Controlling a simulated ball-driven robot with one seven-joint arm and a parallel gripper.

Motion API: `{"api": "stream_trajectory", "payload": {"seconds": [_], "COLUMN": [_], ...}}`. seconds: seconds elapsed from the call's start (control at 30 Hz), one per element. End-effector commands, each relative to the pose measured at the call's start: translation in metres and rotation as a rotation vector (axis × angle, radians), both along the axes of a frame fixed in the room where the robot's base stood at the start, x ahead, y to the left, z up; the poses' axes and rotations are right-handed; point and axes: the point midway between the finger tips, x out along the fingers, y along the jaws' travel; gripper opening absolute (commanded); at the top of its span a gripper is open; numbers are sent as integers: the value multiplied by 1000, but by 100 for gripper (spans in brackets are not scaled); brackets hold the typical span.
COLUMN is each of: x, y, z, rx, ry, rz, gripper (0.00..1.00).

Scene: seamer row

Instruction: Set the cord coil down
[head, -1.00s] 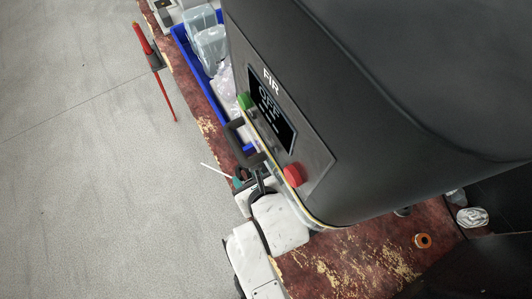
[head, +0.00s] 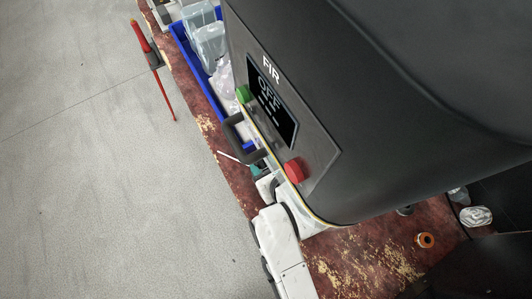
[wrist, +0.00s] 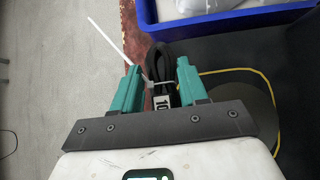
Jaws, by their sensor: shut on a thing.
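The cord coil (wrist: 160,62) is a black looped cord with a white tag marked 10. A thin white strip sticks out from it to the upper left in the wrist view. My gripper (wrist: 160,80) is shut on the coil, with one teal finger on each side. In the head view, a little teal of my gripper (head: 256,170) shows at the lower front edge of the black machine (head: 390,110).
The worn red-brown bench (head: 385,255) runs under the machine. A blue crate (head: 203,82) with clear boxes and bags is beyond my gripper. The machine has a black handle, a green button and a red button (head: 294,170). An orange roll (head: 425,240) lies at the lower right.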

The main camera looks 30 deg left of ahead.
Motion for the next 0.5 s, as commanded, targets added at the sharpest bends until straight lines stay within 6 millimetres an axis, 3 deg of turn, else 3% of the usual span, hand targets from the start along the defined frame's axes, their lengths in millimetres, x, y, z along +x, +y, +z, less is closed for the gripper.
{"api": "stream_trajectory", "payload": {"seconds": [0.2, 0.5], "x": [1, 1], "y": [0, -1], "z": [-14, -15], "rx": [1, 2], "ry": [-2, -1], "rz": [-1, -1], "gripper": [0, 0]}}
